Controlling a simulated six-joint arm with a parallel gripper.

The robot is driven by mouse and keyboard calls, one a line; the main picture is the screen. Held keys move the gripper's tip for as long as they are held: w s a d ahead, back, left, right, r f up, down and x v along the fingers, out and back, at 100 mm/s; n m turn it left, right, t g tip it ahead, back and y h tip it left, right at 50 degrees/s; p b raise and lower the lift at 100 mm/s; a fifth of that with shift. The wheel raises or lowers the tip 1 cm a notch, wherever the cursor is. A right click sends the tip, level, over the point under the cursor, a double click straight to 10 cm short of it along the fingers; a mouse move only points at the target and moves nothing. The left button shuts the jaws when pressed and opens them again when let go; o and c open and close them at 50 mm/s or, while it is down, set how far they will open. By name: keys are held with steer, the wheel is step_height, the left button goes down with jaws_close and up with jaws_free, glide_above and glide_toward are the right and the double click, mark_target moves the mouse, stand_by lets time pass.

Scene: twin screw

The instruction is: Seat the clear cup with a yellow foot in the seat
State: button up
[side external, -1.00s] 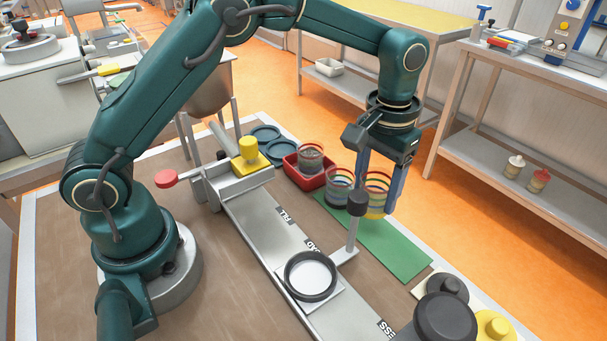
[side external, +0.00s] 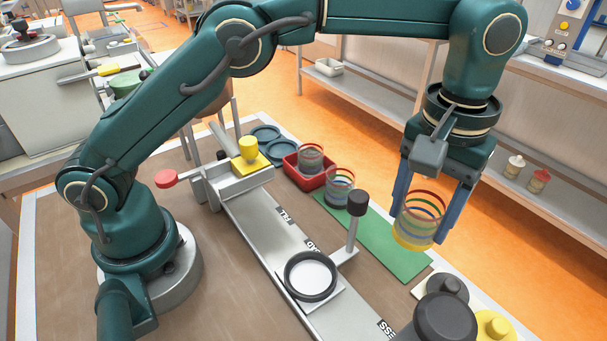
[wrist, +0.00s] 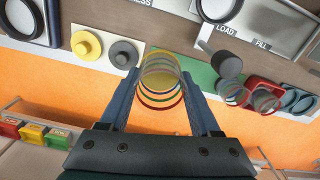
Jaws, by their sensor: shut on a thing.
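The clear cup with a yellow foot (side external: 418,222) has coloured rings around its wall and is upright. My gripper (side external: 425,218) is shut on it, one finger on each side, and holds it up above the right end of the green mat (side external: 385,243). The wrist view also shows the cup (wrist: 161,82) between my fingers. A round dark-rimmed seat (side external: 311,276) with a white inside sits on a square plate on the metal rail, to the left of and below the cup. It looks empty.
A post with a black knob (side external: 357,202) stands between seat and cup. Another clear cup (side external: 340,187) stands on the mat, and one is in a red tray (side external: 303,172). Dark and yellow knobbed discs (side external: 493,326) lie front right, beside a large dark round part (side external: 445,318).

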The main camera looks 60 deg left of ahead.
steer(key=s+a+f+m, duration=0.2)
steer(key=s+a+m, duration=0.45)
steer(key=s, duration=0.45)
steer(key=shift+n, duration=0.45)
steer(key=shift+s+a+f, duration=0.1)
steer(key=shift+s+f, duration=0.05)
steer(key=shift+f, duration=0.95)
steer(key=shift+s+a+f, duration=0.1)
steer(key=shift+f, duration=0.95)
steer(key=shift+f, duration=1.15)
steer(key=o, duration=1.4)
steer(key=shift+o, duration=0.2)
